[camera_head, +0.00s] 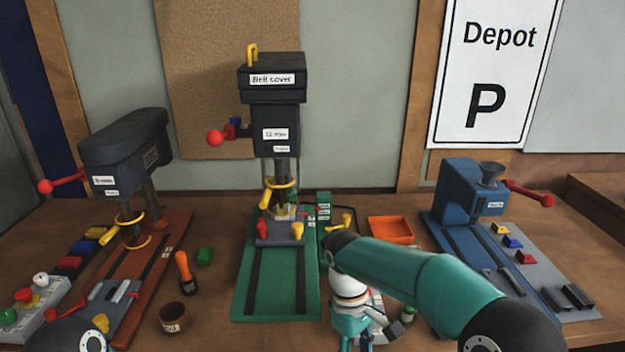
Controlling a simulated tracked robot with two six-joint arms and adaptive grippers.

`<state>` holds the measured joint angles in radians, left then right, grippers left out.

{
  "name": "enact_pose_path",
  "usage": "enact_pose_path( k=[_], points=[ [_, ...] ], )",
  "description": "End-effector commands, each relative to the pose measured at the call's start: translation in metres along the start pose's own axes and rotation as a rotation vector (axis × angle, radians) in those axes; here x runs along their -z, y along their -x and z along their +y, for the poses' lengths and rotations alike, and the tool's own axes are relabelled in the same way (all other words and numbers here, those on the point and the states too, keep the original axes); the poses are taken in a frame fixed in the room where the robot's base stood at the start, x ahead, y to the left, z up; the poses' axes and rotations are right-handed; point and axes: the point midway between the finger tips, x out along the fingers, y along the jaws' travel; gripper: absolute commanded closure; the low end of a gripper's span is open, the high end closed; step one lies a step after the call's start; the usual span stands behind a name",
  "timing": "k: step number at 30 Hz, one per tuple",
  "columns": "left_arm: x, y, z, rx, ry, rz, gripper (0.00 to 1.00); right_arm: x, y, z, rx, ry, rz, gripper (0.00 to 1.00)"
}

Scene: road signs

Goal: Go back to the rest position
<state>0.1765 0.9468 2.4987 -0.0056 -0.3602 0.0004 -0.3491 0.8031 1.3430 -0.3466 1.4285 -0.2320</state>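My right arm comes in from the lower right, and its teal link reaches to the middle of the bench. From there the white wrist points down to my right gripper (354,340), low in the picture just right of the green machine base. Its fingertips are cut off or hidden at the bottom edge, so I cannot tell whether it is open or holds anything. Only a dark joint of my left arm shows at the bottom left corner. My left gripper is out of view.
On the wooden bench stand a "Belt cover" drill press (273,118), a brown-based press (125,140) and a blue machine (470,190). A brown cup (173,318), an orange-handled tool (184,268) and an orange tray (390,230) lie between them. A "Depot P" sign (490,60) hangs behind.

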Motion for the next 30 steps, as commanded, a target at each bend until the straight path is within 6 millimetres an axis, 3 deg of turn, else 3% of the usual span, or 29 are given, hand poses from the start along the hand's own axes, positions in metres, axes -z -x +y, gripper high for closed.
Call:
enact_pose_path(
  k=[5, 10, 15, 18, 24, 30],
  points=[
    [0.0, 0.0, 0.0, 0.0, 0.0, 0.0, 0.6, 0.009, -0.068, -0.002, 0.083, -0.056, 0.065, 0.56],
    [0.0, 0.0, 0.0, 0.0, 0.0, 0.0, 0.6, 0.008, -0.15, -0.015, 0.198, -0.182, 0.168, 0.56],
    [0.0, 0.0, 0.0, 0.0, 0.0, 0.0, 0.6, -0.01, -0.223, -0.039, 0.307, -0.382, 0.277, 0.56],
    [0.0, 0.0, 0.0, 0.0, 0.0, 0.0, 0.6, -0.029, -0.256, -0.054, 0.353, -0.527, 0.334, 0.56],
    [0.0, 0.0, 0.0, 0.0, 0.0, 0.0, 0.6, -0.068, -0.29, -0.074, 0.383, -0.765, 0.407, 0.56],
    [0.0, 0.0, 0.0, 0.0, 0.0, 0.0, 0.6, -0.087, -0.298, -0.079, 0.378, -0.866, 0.437, 0.56]
  ],
)
